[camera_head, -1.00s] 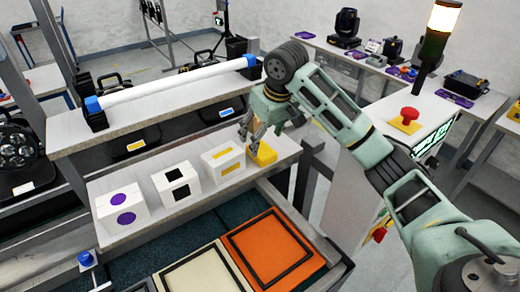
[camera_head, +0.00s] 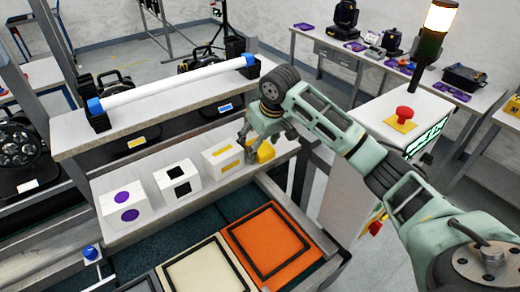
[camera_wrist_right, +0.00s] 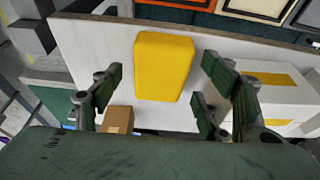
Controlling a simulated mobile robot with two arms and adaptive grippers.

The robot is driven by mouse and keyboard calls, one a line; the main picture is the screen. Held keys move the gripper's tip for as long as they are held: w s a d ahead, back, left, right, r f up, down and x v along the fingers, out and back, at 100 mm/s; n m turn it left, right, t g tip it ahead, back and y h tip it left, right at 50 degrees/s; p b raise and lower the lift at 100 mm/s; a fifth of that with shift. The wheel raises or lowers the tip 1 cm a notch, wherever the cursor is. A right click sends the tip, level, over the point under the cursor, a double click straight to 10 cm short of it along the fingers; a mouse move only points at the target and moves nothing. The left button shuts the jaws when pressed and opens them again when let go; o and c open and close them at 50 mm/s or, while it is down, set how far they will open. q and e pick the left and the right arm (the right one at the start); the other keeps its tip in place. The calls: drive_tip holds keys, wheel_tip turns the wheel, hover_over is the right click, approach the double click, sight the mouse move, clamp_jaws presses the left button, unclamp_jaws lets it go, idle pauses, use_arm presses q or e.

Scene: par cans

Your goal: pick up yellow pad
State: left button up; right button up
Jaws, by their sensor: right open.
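The yellow pad (camera_wrist_right: 163,66) is a rounded block lying on the white lower shelf. In the wrist view it shows ahead of and between the open fingers of my right gripper (camera_wrist_right: 160,97), with space on both sides. In the head view the yellow pad (camera_head: 263,152) is at the shelf's right end, partly hidden by my right gripper (camera_head: 252,140), which is close above it. I see no clear contact. My left gripper is not in view.
White boxes stand left of the pad: one with yellow marks (camera_head: 222,158), one with black squares (camera_head: 178,180), one with purple dots (camera_head: 124,206). A small brown box (camera_wrist_right: 118,120) is near the left finger. Below the shelf lies an orange panel (camera_head: 270,240).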

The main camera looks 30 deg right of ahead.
sight(262, 147)
drive_tip(key=shift+c, duration=0.2)
drive_tip(key=c, duration=1)
drive_tip(key=shift+r, duration=0.1)
drive_tip(key=shift+r, duration=0.2)
wheel_tip(262, 147, up, 4)
drive_tip(key=b, duration=0.3)
drive_tip(key=shift+d, duration=0.15)
drive_tip(key=s+d+r+b, duration=0.2)
drive_tip(key=s+d+r, duration=0.4)
drive_tip(key=s, duration=0.4)
drive_tip(key=shift+r+b, duration=0.4)
